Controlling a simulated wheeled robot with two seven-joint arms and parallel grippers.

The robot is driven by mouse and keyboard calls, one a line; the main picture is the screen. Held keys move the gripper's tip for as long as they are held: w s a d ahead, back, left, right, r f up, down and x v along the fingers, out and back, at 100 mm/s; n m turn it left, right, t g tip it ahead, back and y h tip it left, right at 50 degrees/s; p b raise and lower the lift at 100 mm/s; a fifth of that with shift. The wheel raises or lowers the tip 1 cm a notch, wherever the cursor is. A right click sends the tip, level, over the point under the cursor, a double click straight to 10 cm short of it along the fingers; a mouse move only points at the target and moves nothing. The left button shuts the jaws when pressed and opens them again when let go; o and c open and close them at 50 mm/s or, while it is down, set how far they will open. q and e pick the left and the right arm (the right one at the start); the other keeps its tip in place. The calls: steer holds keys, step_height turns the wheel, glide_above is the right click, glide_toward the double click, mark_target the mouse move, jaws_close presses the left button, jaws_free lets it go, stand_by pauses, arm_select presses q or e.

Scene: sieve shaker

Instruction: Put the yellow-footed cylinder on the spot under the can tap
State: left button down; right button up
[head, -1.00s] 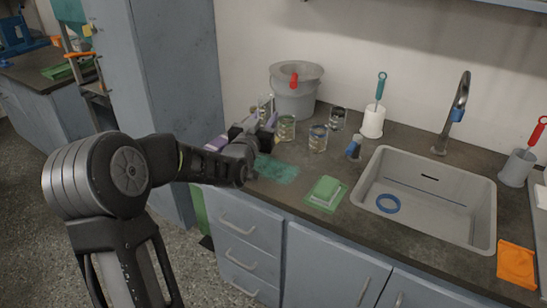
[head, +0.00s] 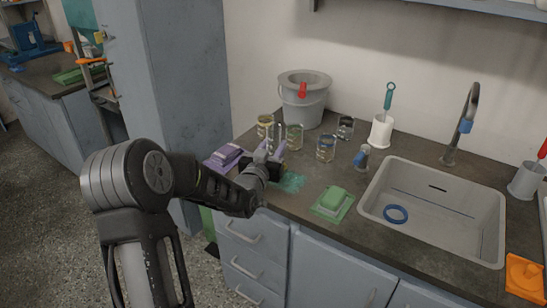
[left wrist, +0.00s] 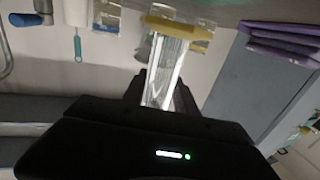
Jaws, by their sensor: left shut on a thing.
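The yellow-footed cylinder is a clear tube (left wrist: 168,72) with a yellow foot (left wrist: 180,28) in the left wrist view. That view is turned over, so the foot points down towards the counter. My left gripper (head: 270,152) is shut on the tube above the counter's left part; I cannot tell whether the foot touches the counter. In the head view the gripper mostly hides the cylinder. The can (head: 303,112) is a grey vessel with a red tap (head: 302,91) on its front, behind and right of my gripper. The spot under the tap cannot be made out clearly. My right gripper is out of view.
Glass beakers (head: 294,138) (head: 326,148) stand close right of my gripper. A purple stack (head: 224,157) lies to its left and a teal patch (head: 288,182) in front. A green sponge (head: 334,194), a blue-topped bottle (head: 362,157) and the sink (head: 482,225) are further right.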

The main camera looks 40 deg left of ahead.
arm_select(q)
steer(key=shift+f, duration=1.8)
steer(key=shift+f, duration=0.2)
steer(key=c, duration=0.9)
jaws_free()
steer(key=shift+c, duration=0.2)
steer(key=shift+r, duration=0.15)
steer(key=b+v, duration=0.1)
steer(key=v, duration=1.1)
steer(key=shift+r, duration=0.1)
